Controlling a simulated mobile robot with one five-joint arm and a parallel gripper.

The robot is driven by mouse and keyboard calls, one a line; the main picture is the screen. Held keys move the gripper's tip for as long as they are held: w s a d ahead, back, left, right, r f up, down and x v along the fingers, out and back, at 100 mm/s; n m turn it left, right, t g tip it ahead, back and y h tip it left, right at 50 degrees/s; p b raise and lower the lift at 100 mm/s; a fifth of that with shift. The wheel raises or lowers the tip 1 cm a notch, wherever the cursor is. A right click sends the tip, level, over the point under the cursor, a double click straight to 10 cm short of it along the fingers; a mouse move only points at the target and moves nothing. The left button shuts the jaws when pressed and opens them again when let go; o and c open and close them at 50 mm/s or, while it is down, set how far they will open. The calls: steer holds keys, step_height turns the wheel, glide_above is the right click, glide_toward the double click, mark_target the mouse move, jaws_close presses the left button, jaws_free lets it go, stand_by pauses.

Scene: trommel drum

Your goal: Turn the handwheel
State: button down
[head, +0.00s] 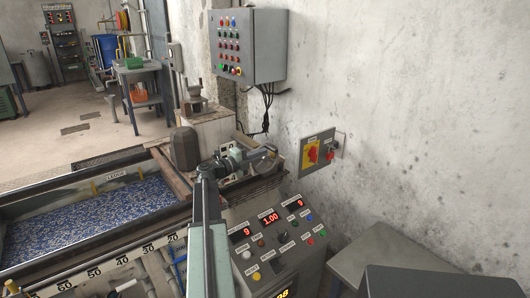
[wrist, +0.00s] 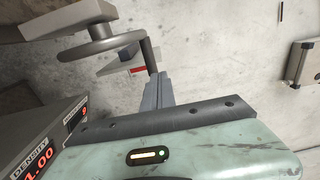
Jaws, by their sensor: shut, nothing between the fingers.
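The handwheel is a grey ring with a post-like handle on its rim. In the wrist view the handwheel (wrist: 98,46) lies at upper left, partly cut by a flat grey part. In the head view the handwheel (head: 264,168) is small, beside the wall and partly covered by my arm's end. My gripper (wrist: 157,80) is shut and empty in the wrist view, its tips close to the lower end of the handle post. I cannot tell whether they touch. In the head view my gripper (head: 270,150) is at the wheel, its tips hard to make out.
A control panel (head: 275,235) with red displays stands below and right of my arm. A trough (head: 85,215) of blue granules lies at left. A yellow-and-red switch plate (head: 312,153) and a grey button box (head: 248,45) are on the wall. A grey surface (head: 380,255) fills lower right.

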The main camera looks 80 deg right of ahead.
steer(key=r+p+v, duration=0.1)
steer(key=r+v, duration=0.1)
steer(key=v, duration=0.8)
steer(key=shift+a, duration=0.2)
steer(key=shift+w, duration=0.15)
